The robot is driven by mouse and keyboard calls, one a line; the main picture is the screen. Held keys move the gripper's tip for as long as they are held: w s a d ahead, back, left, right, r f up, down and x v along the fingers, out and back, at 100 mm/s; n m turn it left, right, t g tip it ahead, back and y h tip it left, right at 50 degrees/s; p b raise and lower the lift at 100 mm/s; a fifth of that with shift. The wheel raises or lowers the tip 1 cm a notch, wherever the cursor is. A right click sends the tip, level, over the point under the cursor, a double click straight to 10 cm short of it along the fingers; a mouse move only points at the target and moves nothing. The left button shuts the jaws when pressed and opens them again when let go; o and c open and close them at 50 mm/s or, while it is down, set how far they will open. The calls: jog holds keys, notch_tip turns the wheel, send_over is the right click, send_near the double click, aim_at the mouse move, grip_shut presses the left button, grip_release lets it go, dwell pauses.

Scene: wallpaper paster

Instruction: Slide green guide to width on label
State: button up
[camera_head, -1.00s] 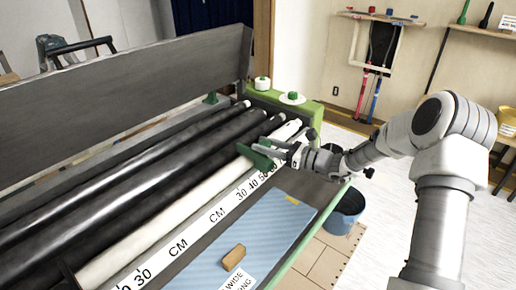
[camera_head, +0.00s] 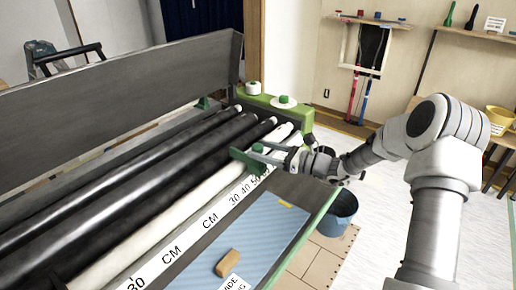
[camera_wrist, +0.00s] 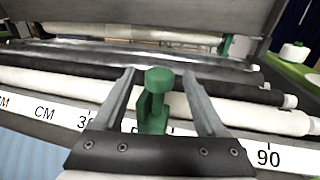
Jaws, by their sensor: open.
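The green guide (camera_wrist: 153,110) sits on the white roller, above the scale strip, and shows between my gripper's two fingers in the wrist view. In the head view the guide (camera_head: 246,160) is a flat green plate near the right end of the rollers. My gripper (camera_wrist: 160,95) is open, one finger on each side of the guide's knob. I cannot tell whether the fingers touch it. The white scale strip (camera_head: 182,246) carries CM marks and numbers; my gripper hides part of it near the guide. A partly cut-off label reading WIDE (camera_head: 231,284) lies on the blue sheet.
Black rollers (camera_head: 150,160) and a white roller (camera_head: 165,228) run along the machine, with a grey panel (camera_head: 110,95) behind. A tan block (camera_head: 228,263) lies on the blue patterned sheet (camera_head: 255,245). A dark bucket (camera_head: 340,212) stands on the floor at right.

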jog(key=p+v, duration=0.1)
jog(key=v, duration=1.5)
jog(key=shift+p, duration=0.4)
jog(key=shift+w, duration=0.1)
